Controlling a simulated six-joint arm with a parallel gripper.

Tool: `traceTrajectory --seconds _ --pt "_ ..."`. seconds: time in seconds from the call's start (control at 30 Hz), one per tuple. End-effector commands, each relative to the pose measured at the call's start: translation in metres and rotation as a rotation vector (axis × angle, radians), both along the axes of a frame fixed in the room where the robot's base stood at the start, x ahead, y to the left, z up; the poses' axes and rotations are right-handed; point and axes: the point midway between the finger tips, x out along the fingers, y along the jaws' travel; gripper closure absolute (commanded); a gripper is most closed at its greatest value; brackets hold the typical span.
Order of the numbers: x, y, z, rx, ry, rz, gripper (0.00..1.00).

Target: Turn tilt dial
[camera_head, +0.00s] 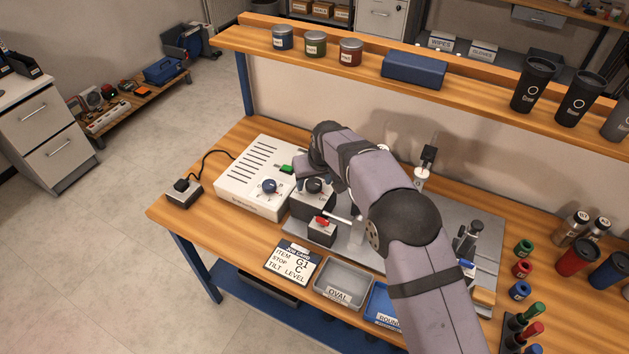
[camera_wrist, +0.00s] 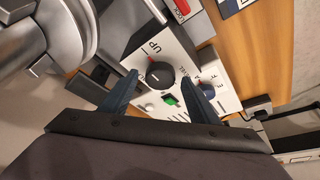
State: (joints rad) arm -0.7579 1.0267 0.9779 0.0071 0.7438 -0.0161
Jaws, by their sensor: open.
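The tilt dial is a black knob (camera_wrist: 160,76) on the sloped face of a small box, with "UP" printed beside it and a red mark near its edge. In the head view the dial (camera_head: 314,186) sits just below the end of my arm. My gripper (camera_wrist: 162,78) is open, its two dark fingertips appearing on either side of the dial in the wrist view. I cannot tell whether they touch it. In the head view my arm hides most of the gripper. The job card (camera_head: 291,263) reads item G1, stop C, tilt level.
A white machine (camera_head: 255,178) with a blue knob (camera_head: 268,186) and green button (camera_head: 286,169) stands left of the dial. A red-switch box (camera_head: 321,232) stands in front. A grey tray (camera_head: 343,272) marked "OVAL" is nearer the edge. A shelf (camera_head: 330,72) hangs behind.

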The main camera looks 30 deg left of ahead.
Motion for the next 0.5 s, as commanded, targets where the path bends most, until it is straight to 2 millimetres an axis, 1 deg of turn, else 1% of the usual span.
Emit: traceTrajectory --seconds 0.27,0.5 --pt "-0.007 -0.006 0.021 0.001 -0.001 0.0 0.45" --pt "-0.015 -0.014 0.049 0.002 -0.002 0.0 0.45"
